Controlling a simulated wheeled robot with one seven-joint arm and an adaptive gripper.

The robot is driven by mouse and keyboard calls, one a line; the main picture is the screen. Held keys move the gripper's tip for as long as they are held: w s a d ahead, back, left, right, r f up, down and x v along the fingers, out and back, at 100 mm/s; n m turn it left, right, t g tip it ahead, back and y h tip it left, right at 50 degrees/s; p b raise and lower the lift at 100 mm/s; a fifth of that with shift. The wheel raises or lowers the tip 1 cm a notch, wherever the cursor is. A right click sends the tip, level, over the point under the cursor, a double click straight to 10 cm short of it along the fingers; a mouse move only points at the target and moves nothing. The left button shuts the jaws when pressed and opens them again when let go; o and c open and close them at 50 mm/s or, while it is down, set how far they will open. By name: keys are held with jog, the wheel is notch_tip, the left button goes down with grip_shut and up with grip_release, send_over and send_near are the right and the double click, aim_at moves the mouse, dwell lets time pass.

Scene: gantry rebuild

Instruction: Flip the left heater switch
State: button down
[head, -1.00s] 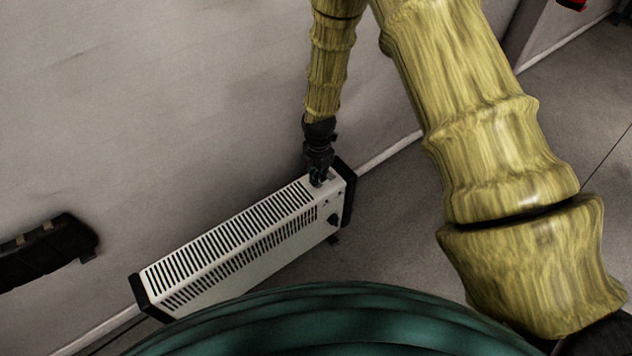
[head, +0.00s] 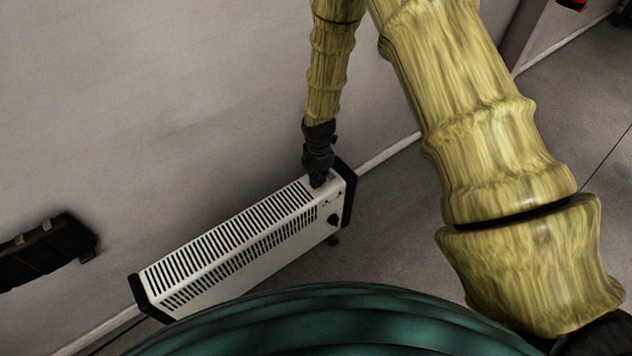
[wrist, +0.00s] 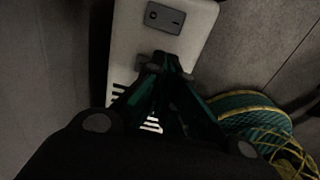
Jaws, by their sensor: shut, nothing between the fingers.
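The white heater (head: 240,246) with black end caps stands along the wall in the head view. My gripper (head: 318,183) is at the right end of its top. In the wrist view the heater's top panel (wrist: 203,28) shows a grey switch plate (wrist: 165,18) with two dark marks, clear of my fingers. A second grey switch (wrist: 143,62), closer to the vents, is mostly hidden by my fingertips. My gripper (wrist: 165,63) is shut and empty, its tips over or against that second switch. I cannot tell if they touch, or which way the switch is set.
A dark knob (head: 333,220) sits on the heater's front face near its right end. A black object (head: 45,250) is at the left by the wall. The floor (head: 390,225) right of the heater is clear.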

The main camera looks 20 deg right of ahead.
jog(key=shift+f, duration=0.4)
dwell(0.4)
jog(key=shift+r+p, duration=3.05)
jog(key=shift+r, duration=0.5)
